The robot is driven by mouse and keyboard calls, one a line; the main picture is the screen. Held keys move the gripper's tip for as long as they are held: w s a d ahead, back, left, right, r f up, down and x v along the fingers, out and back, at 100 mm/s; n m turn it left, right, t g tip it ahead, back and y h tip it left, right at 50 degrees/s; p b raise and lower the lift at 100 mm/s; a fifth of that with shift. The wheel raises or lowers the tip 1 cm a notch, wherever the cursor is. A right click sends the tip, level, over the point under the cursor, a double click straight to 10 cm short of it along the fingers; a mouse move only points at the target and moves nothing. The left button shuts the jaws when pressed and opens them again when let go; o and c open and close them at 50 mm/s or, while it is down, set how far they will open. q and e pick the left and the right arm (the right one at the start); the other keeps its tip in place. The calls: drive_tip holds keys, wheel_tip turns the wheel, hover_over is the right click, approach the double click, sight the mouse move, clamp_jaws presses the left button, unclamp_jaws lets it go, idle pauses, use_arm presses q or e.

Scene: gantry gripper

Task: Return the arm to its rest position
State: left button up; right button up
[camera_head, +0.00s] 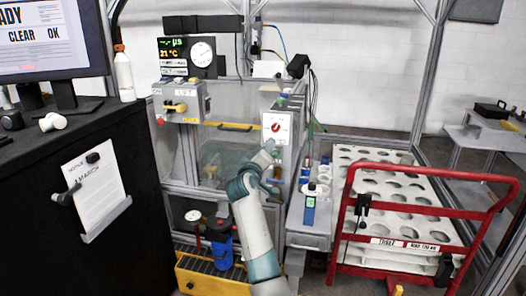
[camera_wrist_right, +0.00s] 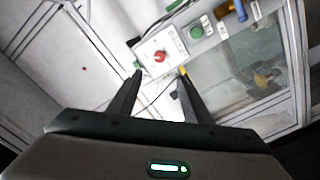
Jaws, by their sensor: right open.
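My right arm (camera_head: 255,230) reaches up from the bottom middle of the head view, in front of the enclosed machine. Its gripper (camera_head: 268,153) is small there, just below the white panel with a red knob (camera_head: 276,127). In the right wrist view the two dark fingers of the gripper (camera_wrist_right: 160,78) are spread apart with nothing between them. The red knob (camera_wrist_right: 160,57) shows beyond the fingertips, apart from them as far as I can tell. My left gripper does not show.
A red-railed cart (camera_head: 432,210) with a white holed rack (camera_head: 385,188) stands at right. A black desk (camera_head: 130,150) with a monitor (camera_head: 50,38) is at left. A blue canister (camera_head: 220,243) and yellow-edged platform (camera_head: 205,282) lie low beside my arm. A green button (camera_wrist_right: 195,32) is near the knob.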

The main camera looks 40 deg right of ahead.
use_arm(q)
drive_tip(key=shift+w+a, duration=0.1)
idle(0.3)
